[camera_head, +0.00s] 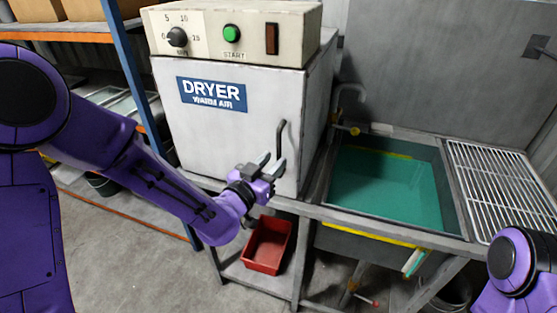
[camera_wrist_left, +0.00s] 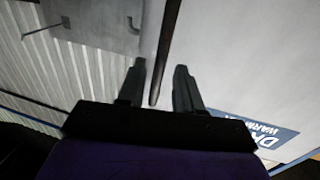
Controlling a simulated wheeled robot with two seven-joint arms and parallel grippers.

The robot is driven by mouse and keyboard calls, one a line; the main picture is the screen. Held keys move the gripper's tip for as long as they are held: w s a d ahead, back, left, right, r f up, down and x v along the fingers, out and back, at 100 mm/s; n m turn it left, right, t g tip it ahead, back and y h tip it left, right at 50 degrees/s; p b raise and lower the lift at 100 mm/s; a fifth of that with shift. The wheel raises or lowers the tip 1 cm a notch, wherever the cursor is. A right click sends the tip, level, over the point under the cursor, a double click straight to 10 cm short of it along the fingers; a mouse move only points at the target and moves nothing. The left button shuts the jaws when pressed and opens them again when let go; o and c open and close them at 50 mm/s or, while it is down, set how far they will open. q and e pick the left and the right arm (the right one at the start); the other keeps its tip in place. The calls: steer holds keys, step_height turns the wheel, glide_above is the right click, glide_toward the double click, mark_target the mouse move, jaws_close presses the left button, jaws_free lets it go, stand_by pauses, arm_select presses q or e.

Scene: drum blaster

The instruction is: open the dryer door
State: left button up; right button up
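The dryer (camera_head: 235,115) is a grey box with a blue DRYER label, and its front door looks closed. A dark vertical handle (camera_head: 281,142) is on the right side of the door. My left gripper (camera_head: 271,165) is open at the lower part of the handle. In the left wrist view, the handle (camera_wrist_left: 166,55) comes down between the two spread fingers (camera_wrist_left: 158,85), and I cannot tell whether either finger touches it. My right arm (camera_head: 515,262) shows only in part at the lower right, and its gripper is out of view.
The control panel above the door has a dial (camera_head: 177,37) and a green START button (camera_head: 232,33). A sink (camera_head: 385,185) with green liquid and a wire rack (camera_head: 500,185) are to the right. A red bin (camera_head: 268,245) sits on the lower shelf. A shelving rack (camera_head: 130,70) stands left.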

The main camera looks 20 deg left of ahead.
mark_target(278, 157)
arm_select(q)
steer(key=x, duration=0.3)
steer(key=shift+w, duration=0.4)
jaws_close()
steer(key=shift+d, duration=0.1)
